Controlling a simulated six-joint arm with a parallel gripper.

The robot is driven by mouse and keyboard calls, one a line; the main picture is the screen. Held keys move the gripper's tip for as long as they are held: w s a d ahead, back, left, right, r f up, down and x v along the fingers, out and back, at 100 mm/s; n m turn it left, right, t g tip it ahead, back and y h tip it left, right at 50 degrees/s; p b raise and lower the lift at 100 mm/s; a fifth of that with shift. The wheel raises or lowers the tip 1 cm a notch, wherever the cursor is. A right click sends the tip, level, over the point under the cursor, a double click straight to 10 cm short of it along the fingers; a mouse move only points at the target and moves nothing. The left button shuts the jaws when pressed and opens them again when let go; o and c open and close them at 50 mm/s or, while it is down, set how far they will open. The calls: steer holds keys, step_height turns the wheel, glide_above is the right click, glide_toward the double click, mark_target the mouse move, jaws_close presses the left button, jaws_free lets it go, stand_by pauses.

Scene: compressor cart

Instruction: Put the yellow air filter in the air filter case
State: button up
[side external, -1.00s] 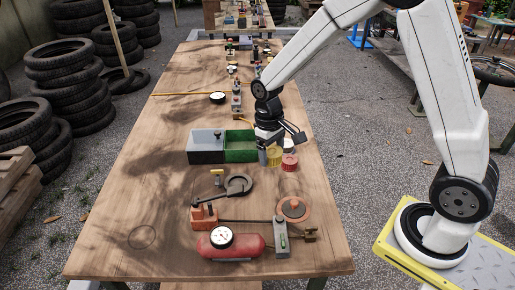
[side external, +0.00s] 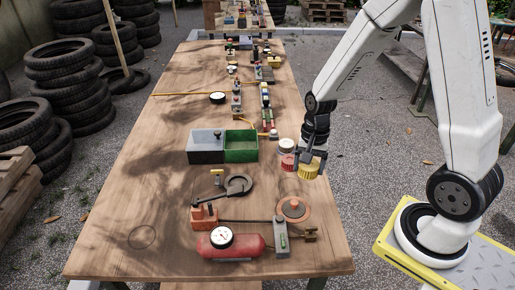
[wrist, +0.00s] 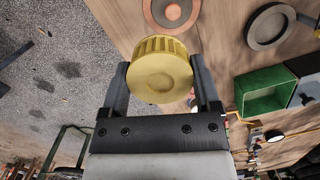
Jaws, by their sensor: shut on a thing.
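The yellow air filter (side external: 308,171) is a ribbed round cylinder. It is held between the fingers of my gripper (side external: 313,157) near the table's right edge, beside the red cylinder. In the wrist view, the filter (wrist: 161,72) sits between the two dark fingers of my gripper (wrist: 163,88), its flat round face towards the camera. I cannot tell for certain which is the air filter case.
A red cylinder (side external: 288,163) and a white-topped one (side external: 286,146) stand beside my gripper. A grey and green box (side external: 241,146) is to the left. A red tank with a gauge (side external: 231,244) lies at the front.

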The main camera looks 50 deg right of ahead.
steer(key=s+d+f+m, duration=0.1)
steer(key=s+d+m, duration=0.1)
steer(key=s+m, duration=0.4)
steer(key=shift+d+f+m+t, duration=0.2)
steer(key=shift+m+t, duration=0.1)
steer(key=shift+m, duration=0.8)
steer(key=w+f, duration=0.2)
steer(key=w, duration=0.2)
steer(key=w+d+f, duration=0.1)
steer(key=w+f, duration=0.2)
steer(key=w+d+f, duration=0.1)
steer(key=w+f, duration=0.1)
steer(key=w, duration=0.2)
steer(key=shift+w+d+f, duration=0.2)
steer(key=shift+w+f, duration=0.1)
steer(key=shift+f, duration=0.05)
steer(key=shift+w+d+f, duration=0.1)
steer(key=shift+w+f, duration=0.35)
steer(key=shift+f, duration=0.05)
steer(key=shift+f, duration=0.1)
